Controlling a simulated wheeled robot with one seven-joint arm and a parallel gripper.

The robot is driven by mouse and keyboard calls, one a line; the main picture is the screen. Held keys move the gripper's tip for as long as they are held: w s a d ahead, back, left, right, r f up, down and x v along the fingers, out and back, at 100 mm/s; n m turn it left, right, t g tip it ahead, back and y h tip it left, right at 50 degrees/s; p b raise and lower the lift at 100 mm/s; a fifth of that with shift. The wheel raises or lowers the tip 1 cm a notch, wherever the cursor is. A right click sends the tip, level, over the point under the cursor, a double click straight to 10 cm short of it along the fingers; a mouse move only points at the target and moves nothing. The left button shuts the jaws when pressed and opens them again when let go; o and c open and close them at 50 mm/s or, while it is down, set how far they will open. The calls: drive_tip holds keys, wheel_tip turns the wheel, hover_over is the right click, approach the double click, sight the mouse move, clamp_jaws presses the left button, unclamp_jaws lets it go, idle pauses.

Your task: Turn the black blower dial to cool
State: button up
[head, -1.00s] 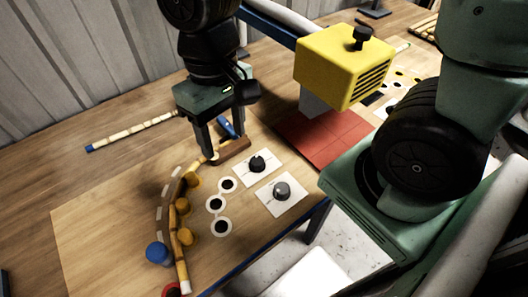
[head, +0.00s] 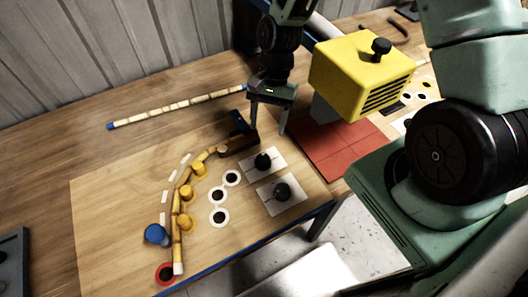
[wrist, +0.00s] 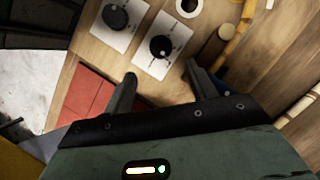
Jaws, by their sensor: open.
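A black dial (head: 263,161) sits on a white marked card on the wooden board. It also shows in the wrist view (wrist: 160,47), where its small card lettering is too fine to read. A second, dark grey dial (head: 282,191) sits on its own card nearer the board's front edge, and it shows at the top of the wrist view (wrist: 115,17). My gripper (head: 268,130) is open and empty, pointing down above and just behind the black dial. In the wrist view the black dial lies beyond the gap between my fingertips (wrist: 161,71), not between them.
A yellow blower (head: 362,75) with a black knob on top stands right of my gripper over a red tiled pad (head: 335,150). A bent rattan pole (head: 177,235) curves past yellow pegs and a blue peg (head: 156,234) at left. A straight pole (head: 175,106) lies behind.

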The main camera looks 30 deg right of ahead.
sight(263, 158)
drive_tip(key=p+x, duration=0.1)
drive_tip(key=x, duration=0.9)
drive_tip(key=shift+s+a+f+p, duration=0.1)
drive_tip(key=shift+f+p, duration=0.2)
drive_tip(key=shift+p, duration=0.1)
drive_tip(key=c, duration=1)
